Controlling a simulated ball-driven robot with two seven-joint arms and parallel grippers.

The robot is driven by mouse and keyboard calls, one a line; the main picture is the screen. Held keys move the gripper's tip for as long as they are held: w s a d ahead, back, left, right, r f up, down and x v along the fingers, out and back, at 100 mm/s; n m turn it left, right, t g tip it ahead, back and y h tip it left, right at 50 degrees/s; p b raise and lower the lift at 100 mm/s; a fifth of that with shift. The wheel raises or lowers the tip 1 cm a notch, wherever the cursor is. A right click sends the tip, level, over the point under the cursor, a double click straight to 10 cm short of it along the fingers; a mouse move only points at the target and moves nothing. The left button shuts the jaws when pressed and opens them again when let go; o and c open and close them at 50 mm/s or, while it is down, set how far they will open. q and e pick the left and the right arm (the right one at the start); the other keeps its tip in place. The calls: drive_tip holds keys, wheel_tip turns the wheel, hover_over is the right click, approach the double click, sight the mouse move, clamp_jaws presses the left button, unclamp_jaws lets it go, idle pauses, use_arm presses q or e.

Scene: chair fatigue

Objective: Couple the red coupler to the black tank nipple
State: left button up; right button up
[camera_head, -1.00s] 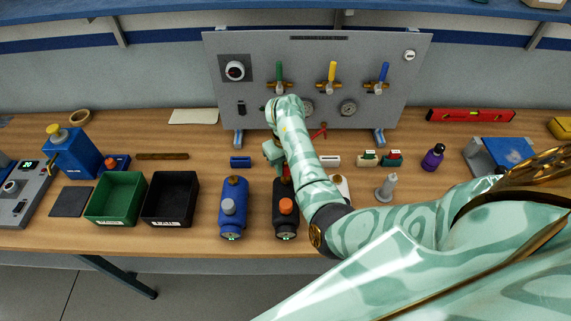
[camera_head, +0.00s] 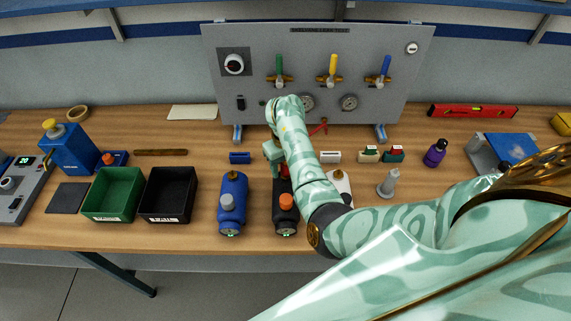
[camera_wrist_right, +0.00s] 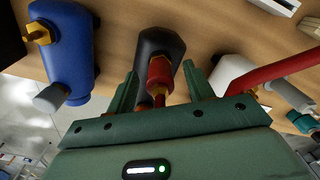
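The black tank (camera_head: 285,214) stands on the bench between a blue tank (camera_head: 232,205) and a white tank (camera_head: 341,182). The red coupler (camera_wrist_right: 160,76) is at the black tank's brass nipple (camera_wrist_right: 158,58) in the right wrist view, in line with it. I cannot tell whether it is fully seated. My right gripper (camera_wrist_right: 160,67) has its fingers apart on either side of the coupler, with visible gaps. In the head view the right gripper (camera_head: 274,155) is above the tank's far end, partly hidden by my arm. My left gripper is not in view.
The valve panel (camera_head: 315,55) stands behind. Green (camera_head: 98,215) and black (camera_head: 153,217) bins stand left of the tanks. A grey stepped part (camera_head: 388,186) stands to the right.

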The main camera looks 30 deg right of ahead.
wheel_tip(320, 180, up, 16)
drive_tip(key=p, duration=0.6)
drive_tip(key=shift+r+p, duration=0.15)
drive_tip(key=shift+p, duration=0.15)
